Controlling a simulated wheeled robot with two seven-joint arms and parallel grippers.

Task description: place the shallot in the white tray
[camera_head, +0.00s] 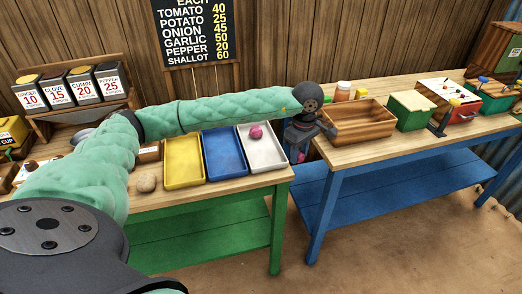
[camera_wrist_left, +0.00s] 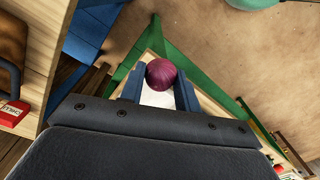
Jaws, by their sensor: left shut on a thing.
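My left gripper (camera_head: 301,152) comes in from the left and hangs pointing down just right of the white tray, by the right end of the green table. It is shut on the shallot, a round purple-pink bulb (camera_wrist_left: 160,73) that sits between its two blue fingertips in the left wrist view. In the head view only a small pink bit of it shows (camera_head: 301,157). The white tray (camera_head: 268,160) lies at the right end of the green table, with another pink-purple bulb (camera_head: 256,132) in it near the back. My right gripper is not in view.
A blue tray (camera_head: 224,157) and a yellow tray (camera_head: 183,165) lie left of the white tray. A brown potato-like lump (camera_head: 146,182) is on the green table. A wooden crate (camera_head: 357,124) stands close right of my gripper on the blue table (camera_head: 345,158). A gap separates the tables.

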